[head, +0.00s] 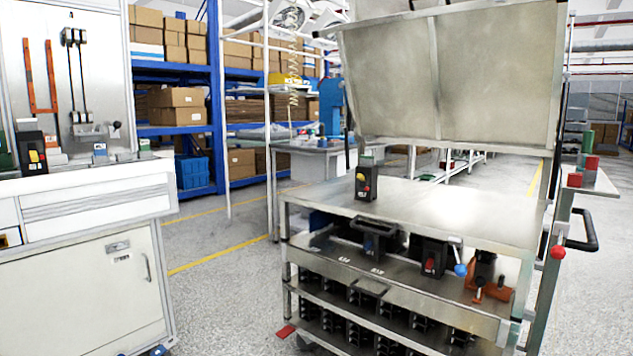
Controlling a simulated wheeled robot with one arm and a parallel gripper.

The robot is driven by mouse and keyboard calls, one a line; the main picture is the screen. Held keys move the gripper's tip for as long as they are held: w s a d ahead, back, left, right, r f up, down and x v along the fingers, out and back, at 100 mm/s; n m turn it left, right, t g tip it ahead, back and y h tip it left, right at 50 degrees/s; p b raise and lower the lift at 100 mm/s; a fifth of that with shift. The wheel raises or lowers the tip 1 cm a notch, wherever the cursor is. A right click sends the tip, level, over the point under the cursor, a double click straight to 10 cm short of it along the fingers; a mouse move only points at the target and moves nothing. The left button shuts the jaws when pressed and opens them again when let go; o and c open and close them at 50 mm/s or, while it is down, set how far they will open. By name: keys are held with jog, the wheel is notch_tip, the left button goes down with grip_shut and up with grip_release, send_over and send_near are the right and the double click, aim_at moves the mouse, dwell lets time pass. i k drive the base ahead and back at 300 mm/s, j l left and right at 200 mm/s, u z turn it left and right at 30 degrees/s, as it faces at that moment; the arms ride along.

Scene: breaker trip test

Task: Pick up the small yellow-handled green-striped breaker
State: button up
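A small black breaker (366,184) stands upright on the top of the metal cart. It has a yellow part and a red part on its front, and a grey-green band shows at its top. Another black device (33,154) with yellow and red parts stands on the white workbench at the left. It is too small to tell whether either has green stripes. My gripper is not in view.
The metal cart (455,212) has a raised panel (440,75) at its back and lower shelves with several black breakers. An orange clamp-like fixture (488,282) sits at its front right. The white workbench (95,190) is at left. Open floor (222,290) lies between them.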

aim_at(366, 167)
jog(key=u, duration=0.15)
jog(key=i+j, duration=0.2)
jog(key=j, duration=0.15)
jog(key=i+j, duration=0.2)
jog(key=i+j+z, duration=0.1)
jog(key=j, duration=0.35)
jog(key=i+j, duration=0.3)
